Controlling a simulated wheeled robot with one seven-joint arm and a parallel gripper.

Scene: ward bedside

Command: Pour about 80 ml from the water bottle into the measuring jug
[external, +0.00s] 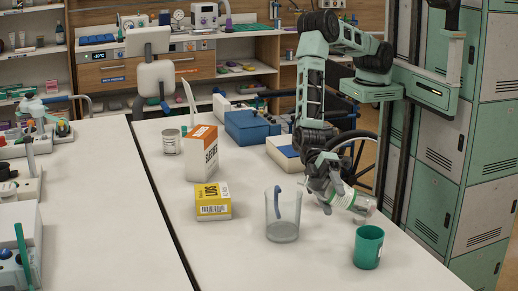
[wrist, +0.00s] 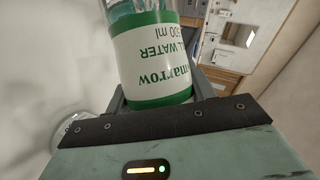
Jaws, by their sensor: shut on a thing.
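The water bottle (external: 357,202) is clear with a green and white label. My gripper (external: 336,188) is shut on it and holds it strongly tilted above the table, its free end pointing right and slightly down. In the wrist view the label of the bottle (wrist: 155,60) reads upside down, between the fingers of my gripper (wrist: 160,97); its top end is cut off. A clear rounded edge shows at lower left in the wrist view, mostly hidden. No water stream is visible.
A green cup (external: 368,247) stands right of the jug, below the bottle. A yellow box (external: 213,201), an orange and white box (external: 201,153) and a can (external: 171,141) stand left and behind. Blue boxes (external: 250,127) lie farther back. The front table area is clear.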

